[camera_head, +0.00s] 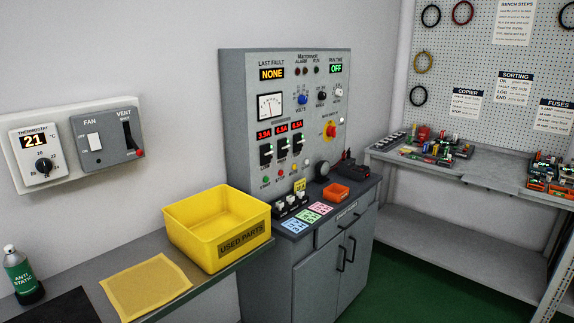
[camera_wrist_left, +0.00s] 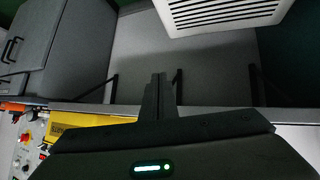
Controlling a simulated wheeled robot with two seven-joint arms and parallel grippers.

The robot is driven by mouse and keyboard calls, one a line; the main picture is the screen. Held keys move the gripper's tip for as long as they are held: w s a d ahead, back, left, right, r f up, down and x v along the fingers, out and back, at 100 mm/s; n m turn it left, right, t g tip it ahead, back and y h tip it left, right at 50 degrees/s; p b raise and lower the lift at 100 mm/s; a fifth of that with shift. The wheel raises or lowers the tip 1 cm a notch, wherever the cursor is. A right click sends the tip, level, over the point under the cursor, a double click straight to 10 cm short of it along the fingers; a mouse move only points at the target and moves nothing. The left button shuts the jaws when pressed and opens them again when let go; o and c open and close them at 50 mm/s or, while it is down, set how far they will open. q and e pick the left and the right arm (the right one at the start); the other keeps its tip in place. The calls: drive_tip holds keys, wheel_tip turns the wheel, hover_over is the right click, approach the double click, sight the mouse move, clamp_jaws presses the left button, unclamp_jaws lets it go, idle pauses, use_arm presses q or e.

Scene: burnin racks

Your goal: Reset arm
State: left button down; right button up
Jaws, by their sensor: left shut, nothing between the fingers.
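My left gripper (camera_wrist_left: 158,82) shows in the left wrist view. Its dark fingers are together, with nothing between them. The fingers stand out against a grey panel below the bench edge. Neither arm nor gripper shows in the head view. My right gripper is in neither view.
A yellow "USED PARTS" bin (camera_head: 217,243) and a yellow mat (camera_head: 146,286) are on the left bench, near a spray bottle (camera_head: 20,275). A control panel (camera_head: 236,100) rises above a grey cabinet (camera_head: 318,285). The left wrist view shows a white slatted vent (camera_wrist_left: 222,14). Green floor (camera_head: 410,285) is clear.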

use_arm(q)
drive_tip(key=s+d+f+m+g+h, duration=0.1)
drive_tip(key=s+d+f+m+g, duration=0.2)
drive_tip(key=s, duration=0.6)
drive_tip(key=s+d+f+m+g+h, duration=0.1)
drive_tip(key=s+d+f+m+h, duration=0.2)
drive_tip(key=s, duration=0.5)
drive_tip(key=s+d+f+m+g, duration=0.15)
drive_tip(key=s+f+m, duration=0.3)
drive_tip(key=s, duration=0.45)
drive_tip(key=s+d+f+x, duration=0.1)
drive_tip(key=s+x, duration=0.1)
drive_tip(key=x, duration=0.9)
drive_tip(key=s+d+x, duration=0.1)
drive_tip(key=x, duration=1.1)
drive_tip(key=s+f, duration=0.5)
drive_tip(key=f, duration=0.5)
drive_tip(key=s+f+h, duration=0.1)
drive_tip(key=s+f, duration=0.5)
drive_tip(key=f, duration=0.3)
drive_tip(key=shift+s+a+f, duration=0.2)
drive_tip(key=shift+f, duration=0.2)
drive_tip(key=shift+t, duration=0.25)
